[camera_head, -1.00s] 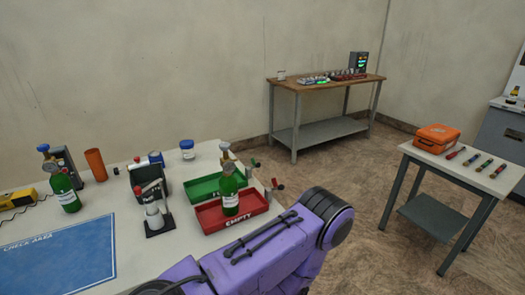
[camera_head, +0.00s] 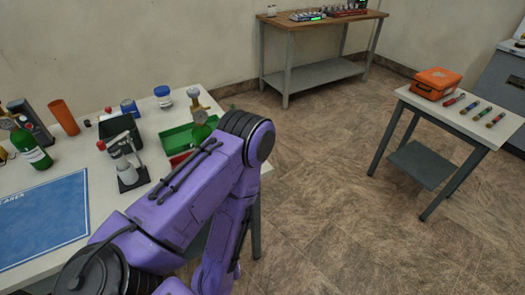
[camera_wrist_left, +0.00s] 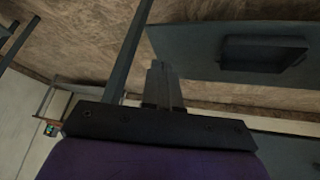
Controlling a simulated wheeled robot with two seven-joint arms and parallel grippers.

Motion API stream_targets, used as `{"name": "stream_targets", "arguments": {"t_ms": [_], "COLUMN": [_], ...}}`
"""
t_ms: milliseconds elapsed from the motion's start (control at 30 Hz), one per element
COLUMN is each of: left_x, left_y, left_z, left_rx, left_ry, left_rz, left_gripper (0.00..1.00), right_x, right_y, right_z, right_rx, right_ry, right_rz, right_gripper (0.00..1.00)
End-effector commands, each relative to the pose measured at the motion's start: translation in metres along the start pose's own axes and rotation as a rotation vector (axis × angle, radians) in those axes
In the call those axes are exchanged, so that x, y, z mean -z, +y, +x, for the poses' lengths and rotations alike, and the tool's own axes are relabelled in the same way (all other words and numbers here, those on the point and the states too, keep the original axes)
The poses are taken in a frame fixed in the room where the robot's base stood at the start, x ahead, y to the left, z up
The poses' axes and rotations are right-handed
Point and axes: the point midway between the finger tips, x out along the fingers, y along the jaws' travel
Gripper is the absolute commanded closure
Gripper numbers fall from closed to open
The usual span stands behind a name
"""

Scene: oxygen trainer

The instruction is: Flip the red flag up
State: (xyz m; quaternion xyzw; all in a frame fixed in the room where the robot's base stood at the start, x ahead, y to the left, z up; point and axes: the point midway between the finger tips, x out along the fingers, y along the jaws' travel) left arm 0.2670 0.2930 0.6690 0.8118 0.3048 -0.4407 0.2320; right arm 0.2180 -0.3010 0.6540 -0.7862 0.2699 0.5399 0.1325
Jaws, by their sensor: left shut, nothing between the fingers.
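I cannot make out a red flag in the current views. My left arm, purple with a black joint, covers the right end of the white table (camera_head: 105,215) in the head view and hides most of the red tray (camera_head: 178,158). The left gripper (camera_wrist_left: 163,82) shows only in the left wrist view; its fingers are shut together with nothing between them. It is close to a grey table leg (camera_wrist_left: 133,50) and a dark panel (camera_wrist_left: 195,45) with a black box-shaped part. My right gripper is not in view.
A grey stand (camera_head: 130,172) and a blue mat (camera_head: 45,215) are to the left. A side table with an orange case (camera_head: 436,82) stands at right. The floor between is clear.

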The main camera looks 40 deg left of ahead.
Motion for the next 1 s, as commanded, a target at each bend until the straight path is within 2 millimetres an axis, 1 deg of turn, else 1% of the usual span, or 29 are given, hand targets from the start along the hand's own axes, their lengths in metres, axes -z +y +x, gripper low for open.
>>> {"name": "stream_targets", "arguments": {"t_ms": [33,67,100,133,167,200,233,267,300,400,500,600,867,967,1000], "left_x": [0.013,0.029,0.055,0.076,0.096,0.121,0.138,0.152,0.167,0.190,0.199,0.202,0.204,0.213,0.219], "left_y": [0.036,0.061,0.095,0.118,0.137,0.156,0.166,0.173,0.178,0.180,0.178,0.178,0.178,0.176,0.175], "left_z": [0.028,0.035,0.040,0.037,0.031,0.018,0.008,-0.004,-0.019,-0.050,-0.068,-0.074,-0.074,-0.069,-0.067], "left_rx": [-0.098,-0.174,-0.302,-0.408,-0.518,-0.667,-0.779,-0.887,-1.022,-1.285,-1.421,-1.452,-1.445,-1.443,-1.444], "left_ry": [0.107,0.179,0.278,0.342,0.395,0.446,0.473,0.489,0.497,0.478,0.452,0.444,0.447,0.452,0.452], "left_rz": [-0.201,-0.363,-0.614,-0.813,-1.010,-1.266,-1.449,-1.618,-1.824,-2.204,-2.390,-2.433,-2.426,-2.427,-2.428], "left_gripper": [1.00,1.00,1.00,1.00,1.00,1.00,1.00,1.00,1.00,1.00,1.00,1.00,1.00,1.00,1.00], "right_x": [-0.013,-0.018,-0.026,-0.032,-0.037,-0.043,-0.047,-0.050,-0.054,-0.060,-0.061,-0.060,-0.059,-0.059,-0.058], "right_y": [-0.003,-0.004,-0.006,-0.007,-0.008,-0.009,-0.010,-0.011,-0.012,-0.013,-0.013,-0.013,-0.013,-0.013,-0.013], "right_z": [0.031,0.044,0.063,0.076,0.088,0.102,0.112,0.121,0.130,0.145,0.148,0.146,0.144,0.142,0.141], "right_rx": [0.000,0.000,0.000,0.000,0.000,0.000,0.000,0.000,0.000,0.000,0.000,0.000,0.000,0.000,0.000], "right_ry": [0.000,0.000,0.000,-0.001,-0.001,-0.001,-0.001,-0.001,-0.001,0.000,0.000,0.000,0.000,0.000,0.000], "right_rz": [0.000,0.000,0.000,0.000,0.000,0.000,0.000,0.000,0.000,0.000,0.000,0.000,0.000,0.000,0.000], "right_gripper": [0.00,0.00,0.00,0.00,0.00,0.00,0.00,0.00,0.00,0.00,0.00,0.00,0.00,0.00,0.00]}}
